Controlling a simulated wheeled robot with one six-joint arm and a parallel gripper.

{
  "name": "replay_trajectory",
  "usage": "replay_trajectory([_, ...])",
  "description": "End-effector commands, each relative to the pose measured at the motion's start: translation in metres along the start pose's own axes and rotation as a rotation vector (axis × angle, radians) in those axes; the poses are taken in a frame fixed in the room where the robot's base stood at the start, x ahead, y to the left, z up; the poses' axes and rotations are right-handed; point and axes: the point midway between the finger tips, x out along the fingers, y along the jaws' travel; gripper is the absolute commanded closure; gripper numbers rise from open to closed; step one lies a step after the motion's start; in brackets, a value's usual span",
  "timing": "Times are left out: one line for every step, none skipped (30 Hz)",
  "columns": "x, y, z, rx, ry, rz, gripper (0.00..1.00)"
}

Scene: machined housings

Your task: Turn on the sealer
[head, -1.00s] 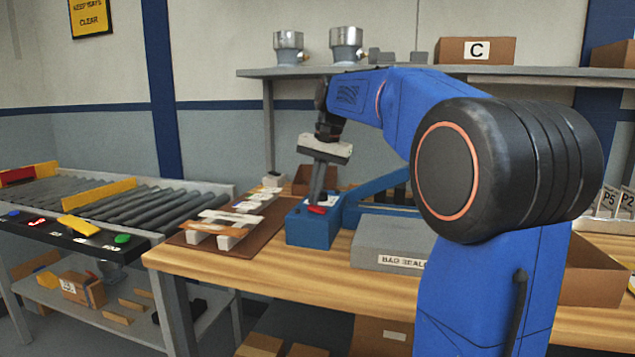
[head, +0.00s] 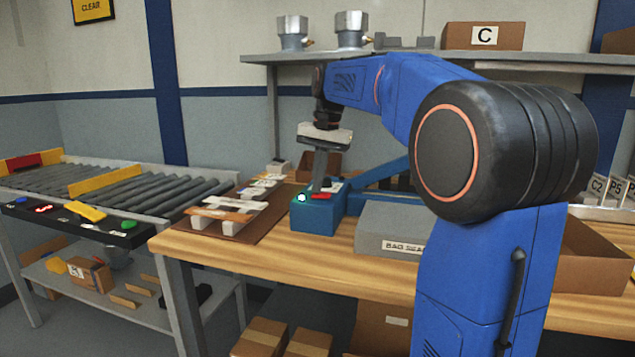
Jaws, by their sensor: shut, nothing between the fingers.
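The sealer's blue control box (head: 318,218) stands on the wooden bench, with a blue arm (head: 382,173) reaching back to the right. On its top are a red switch (head: 321,196) and a lamp (head: 302,198) that glows green-white. The grey sealer base (head: 385,232), labelled "BAG SEAL…" with the rest hidden by my arm, sits to its right. My gripper (head: 318,190) points down just over the box top, close to the red switch. Its fingers are together and hold nothing. I cannot tell whether the fingertips touch the switch.
A roller conveyor (head: 120,183) with coloured buttons stands further left. A shelf (head: 400,57) with metal pots and carton C hangs behind. An open carton (head: 595,262) is at right.

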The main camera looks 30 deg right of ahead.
Motion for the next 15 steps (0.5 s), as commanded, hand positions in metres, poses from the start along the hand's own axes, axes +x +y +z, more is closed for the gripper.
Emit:
replay_trajectory([0.003, 0.004, 0.0, 0.003, -0.007, 0.008, 1.0])
replay_trajectory([0.003, 0.005, 0.0, 0.003, -0.008, 0.008, 1.0])
replay_trajectory([0.003, 0.007, 0.001, 0.003, -0.008, 0.009, 1.0])
replay_trajectory([0.003, 0.008, 0.001, 0.003, -0.008, 0.009, 1.0])
replay_trajectory([0.002, 0.009, 0.0, 0.003, -0.008, 0.009, 1.0])
replay_trajectory([0.002, 0.011, 0.0, 0.004, -0.009, 0.009, 1.0])
replay_trajectory([0.002, 0.012, 0.0, 0.004, -0.009, 0.009, 1.0])
replay_trajectory([0.002, 0.013, 0.0, 0.004, -0.008, 0.009, 1.0])
replay_trajectory([0.001, 0.015, 0.0, 0.004, -0.008, 0.009, 1.0])
replay_trajectory([0.001, 0.015, 0.0, 0.004, -0.008, 0.009, 1.0])
replay_trajectory([0.001, 0.016, 0.0, 0.004, -0.008, 0.009, 1.0])
replay_trajectory([0.0, 0.016, 0.0, 0.003, -0.008, 0.008, 1.0])
replay_trajectory([0.0, 0.016, 0.0, 0.003, -0.008, 0.008, 1.0])
replay_trajectory([0.0, 0.016, 0.0, 0.003, -0.007, 0.008, 1.0])
replay_trajectory([0.0, 0.016, 0.0, 0.003, -0.007, 0.008, 1.0])
